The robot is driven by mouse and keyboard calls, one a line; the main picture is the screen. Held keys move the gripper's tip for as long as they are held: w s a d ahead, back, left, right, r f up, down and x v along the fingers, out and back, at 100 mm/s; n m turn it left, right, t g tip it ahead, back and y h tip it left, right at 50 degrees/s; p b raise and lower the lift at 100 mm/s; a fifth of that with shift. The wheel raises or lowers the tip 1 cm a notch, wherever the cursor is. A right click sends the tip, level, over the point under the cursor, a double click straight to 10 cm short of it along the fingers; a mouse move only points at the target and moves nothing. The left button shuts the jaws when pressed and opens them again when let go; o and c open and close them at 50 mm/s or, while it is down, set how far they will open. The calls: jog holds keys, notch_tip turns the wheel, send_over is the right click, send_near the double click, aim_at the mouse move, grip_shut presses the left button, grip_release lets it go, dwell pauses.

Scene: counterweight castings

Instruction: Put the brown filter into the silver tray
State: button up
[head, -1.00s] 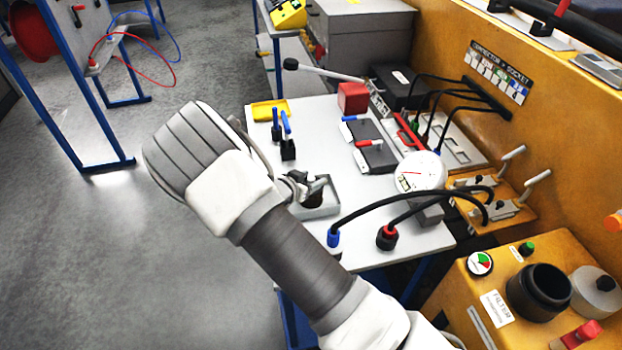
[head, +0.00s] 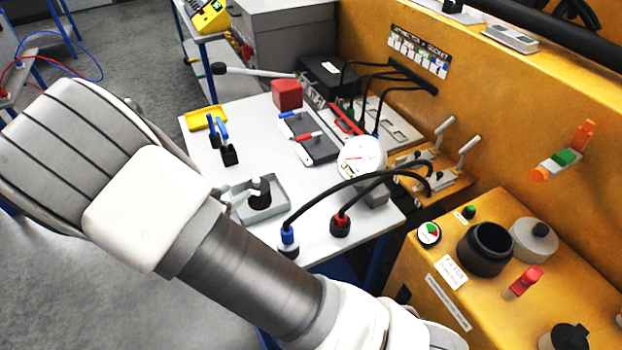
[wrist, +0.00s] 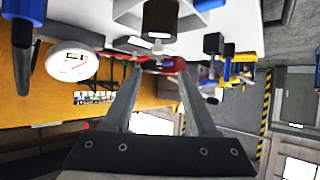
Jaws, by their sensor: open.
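The brown filter (head: 260,202) is a short dark brown cylinder with a pale stem on top. It appears to stand inside the silver tray (head: 279,188), a shallow square tray on the white table. In the wrist view the filter (wrist: 160,18) shows at the top centre, with part of the tray wall (wrist: 198,5) beside it. My gripper (wrist: 159,68) is open, its two fingers apart with nothing between them, and the filter lies beyond the fingertips. In the head view my gripper (head: 238,194) is just left of the filter, partly hidden behind my wrist.
A blue plug (head: 288,240) and a red-collared plug (head: 340,224) with black cables stand in front of the tray. A white gauge (head: 361,157) stands to the right. Blue-handled tools (head: 222,142) stand behind.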

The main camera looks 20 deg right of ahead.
notch_tip(320, 180, up, 20)
jog(key=s+d+n+g+y, duration=0.1)
jog(key=s+n+g+y, duration=0.2)
jog(key=y, duration=0.7)
jog(key=s+d+r+n+h, duration=0.1)
jog(key=s+d+r, duration=0.1)
jog(key=s+d, duration=0.6)
jog(key=s+d+r+n+g+h, duration=0.1)
jog(key=s+d+r+n+h, duration=0.1)
jog(key=s+d, duration=0.6)
jog(key=s, duration=0.5)
jog(key=shift+s+d+r+n+g, duration=0.3)
jog(key=shift+d, duration=0.05)
jog(key=shift+c, duration=0.6)
